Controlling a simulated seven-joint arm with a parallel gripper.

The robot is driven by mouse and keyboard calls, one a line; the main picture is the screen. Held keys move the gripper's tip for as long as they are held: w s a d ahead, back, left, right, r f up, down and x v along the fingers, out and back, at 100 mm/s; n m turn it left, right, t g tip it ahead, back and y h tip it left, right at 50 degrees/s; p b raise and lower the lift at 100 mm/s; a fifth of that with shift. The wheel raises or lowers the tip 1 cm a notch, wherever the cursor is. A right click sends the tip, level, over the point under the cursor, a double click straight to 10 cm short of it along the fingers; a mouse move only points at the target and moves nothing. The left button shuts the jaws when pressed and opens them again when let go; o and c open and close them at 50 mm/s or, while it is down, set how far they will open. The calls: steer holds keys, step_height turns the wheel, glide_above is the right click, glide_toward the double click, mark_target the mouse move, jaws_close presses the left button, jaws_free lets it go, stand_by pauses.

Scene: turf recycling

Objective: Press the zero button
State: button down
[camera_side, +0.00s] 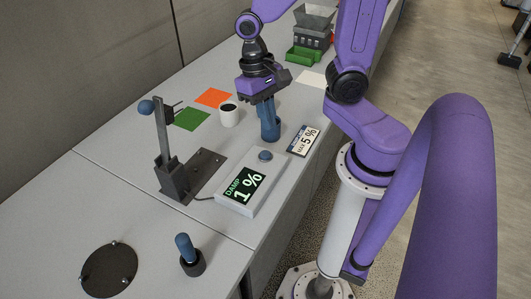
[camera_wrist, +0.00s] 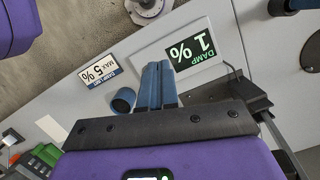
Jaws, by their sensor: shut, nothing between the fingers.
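The damp meter (camera_side: 276,177) is a pale box lying on the bench, its screen reading "DAMP 1 %". A round blue button (camera_side: 265,155) sits on the end of its top face nearest my gripper. In the wrist view the meter (camera_wrist: 150,52) is ahead of the fingers, and I cannot make out the button, which the fingers seem to hide. My gripper (camera_side: 268,130) is shut and empty, with blue fingers pointing down. It is beyond the button in the side view, apart from it. The fingertips (camera_wrist: 157,66) also show together in the wrist view.
A "MAX 5 %" card (camera_side: 304,140) lies right of the meter. A lever (camera_side: 162,135) on a dark base stands left of it. A white cup (camera_side: 228,115) and green and orange squares are farther back. A short blue cylinder (camera_wrist: 123,100) is beside my fingers. A blue-handled tool (camera_side: 186,249) stands in front.

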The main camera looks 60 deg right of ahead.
steer(key=w+d+f+n+t+y, duration=0.1)
steer(key=d+f+n+t+y, duration=0.1)
steer(key=n, duration=1.1)
steer(key=w+d+f+n+t+y, duration=0.2)
steer(key=d+f+n+t+y, duration=0.1)
steer(key=n, duration=1)
steer(key=d+f+y, duration=0.1)
steer(key=d+y, duration=0.1)
steer(key=y, duration=0.1)
steer(key=shift+w+d+n+t, duration=0.2)
steer(key=shift+n+t, duration=0.1)
steer(key=shift+n, duration=0.1)
